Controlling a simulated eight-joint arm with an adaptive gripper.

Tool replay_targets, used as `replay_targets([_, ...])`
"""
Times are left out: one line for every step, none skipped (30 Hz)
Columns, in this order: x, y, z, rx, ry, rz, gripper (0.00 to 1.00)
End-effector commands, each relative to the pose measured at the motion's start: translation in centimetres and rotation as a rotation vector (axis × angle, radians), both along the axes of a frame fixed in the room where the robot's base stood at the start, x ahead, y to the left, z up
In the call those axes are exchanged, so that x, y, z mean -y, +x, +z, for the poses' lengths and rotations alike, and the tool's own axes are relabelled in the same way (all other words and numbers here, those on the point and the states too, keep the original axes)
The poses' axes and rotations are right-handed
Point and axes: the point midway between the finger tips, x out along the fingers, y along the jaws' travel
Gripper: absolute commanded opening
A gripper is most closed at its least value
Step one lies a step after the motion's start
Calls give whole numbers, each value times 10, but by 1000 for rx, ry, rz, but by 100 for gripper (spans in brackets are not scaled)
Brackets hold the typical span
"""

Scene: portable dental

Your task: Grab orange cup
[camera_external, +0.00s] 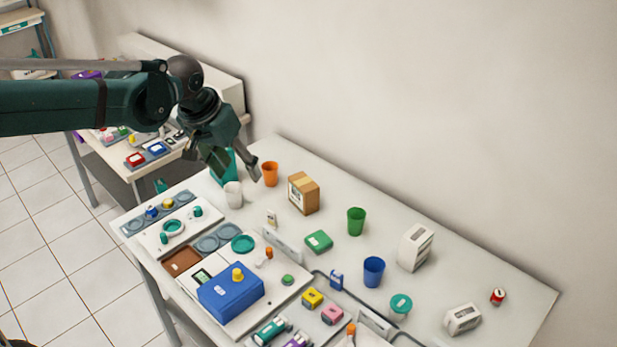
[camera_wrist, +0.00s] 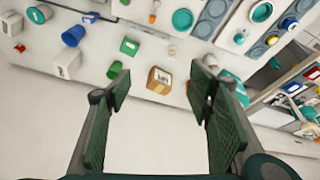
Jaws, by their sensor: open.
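The orange cup (camera_external: 270,174) stands upright near the back-left corner of the white table. My gripper (camera_external: 237,168) is open and empty above the table's left end, close to the cup's left side; in the external view the right finger's tip is just left of the cup. In the wrist view my gripper (camera_wrist: 158,75) has its fingers spread wide. There the orange cup (camera_wrist: 188,89) shows only as a sliver beside the right finger, which hides most of it.
A cardboard box (camera_external: 304,194) stands right of the orange cup. Green (camera_external: 356,221) and blue (camera_external: 374,271) cups are farther right. The wall is behind.

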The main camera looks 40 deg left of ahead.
Motion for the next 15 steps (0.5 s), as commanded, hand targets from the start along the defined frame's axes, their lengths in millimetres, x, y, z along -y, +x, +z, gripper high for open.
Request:
replay_targets([-5,10,2,-8,-3,12,52])
replay_targets([-7,15,2,-13,-6,19,52])
replay_targets([-11,21,2,-20,-9,28,52])
replay_targets([-13,27,2,-24,-11,34,52])
replay_targets([-16,32,1,-29,-13,40,52])
replay_targets([-19,39,1,-36,-15,48,52])
replay_targets([-22,43,0,-42,-17,54,52])
replay_targets([-24,48,0,-47,-20,61,52])
replay_targets([-28,55,-1,-53,-22,70,52])
replay_targets([-30,60,-2,-57,-25,77,52])
replay_targets([-33,65,-3,-62,-26,83,52])
replay_targets([-37,71,-4,-69,-30,92,52])
replay_targets([-40,76,-5,-74,-31,99,52])
replay_targets([-43,81,-6,-79,-33,105,52])
replay_targets([-47,88,-8,-85,-37,115,52])
